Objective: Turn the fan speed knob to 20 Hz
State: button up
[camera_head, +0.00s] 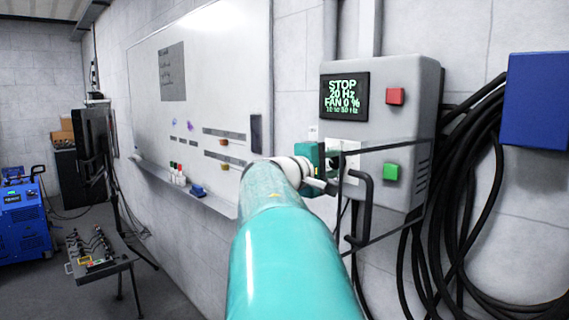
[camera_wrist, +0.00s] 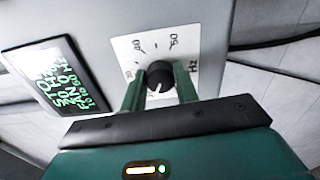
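The fan speed knob (camera_wrist: 160,75) is black and round with a white pointer mark, on a white dial plate (camera_wrist: 150,48) with tick marks and numbers. In the wrist view my gripper (camera_wrist: 160,84) has one green finger on each side of the knob, very close to it. I cannot tell whether they touch it. In the head view my gripper (camera_head: 324,168) is at the front of the grey control box (camera_head: 425,85), and it hides the knob. The box's display (camera_head: 344,96) reads STOP, 20 Hz, FAN 0 %, 10 to 50 Hz; it also shows in the wrist view (camera_wrist: 45,75).
A red button (camera_head: 396,96) and a green button (camera_head: 391,172) are right of my gripper. Black cables (camera_head: 470,200) hang beside the box, below a blue box (camera_head: 548,100). A whiteboard (camera_head: 205,85) with a tray is on the wall at left.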

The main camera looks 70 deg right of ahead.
jog(key=o, duration=0.4)
jog(key=shift+o, duration=0.2)
jog(key=shift+a, duration=0.1)
jog(key=v, duration=1.3)
jog(key=shift+w+a, duration=0.2)
jog(key=shift+a, duration=0.1)
jog(key=w+a+f+n+t+y, duration=0.2)
jog(key=w+a+f+t+y, duration=0.25)
jog(key=a+f, duration=0.5)
jog(key=w+a+f+n+t+y, duration=0.1)
jog(key=w+a+f+t+y, duration=0.2)
jog(key=w+a+f+t, duration=0.45)
jog(key=a+f+y, duration=0.4)
jog(key=a+f, duration=0.2)
jog(key=a, duration=0.6)
jog(key=a+f+y, duration=0.5)
jog(key=a+f, duration=0.2)
jog(key=a, duration=0.5)
jog(key=shift+s+n+t, duration=0.2)
jog(key=shift+n+t, duration=0.1)
jog(key=shift+n, duration=0.1)
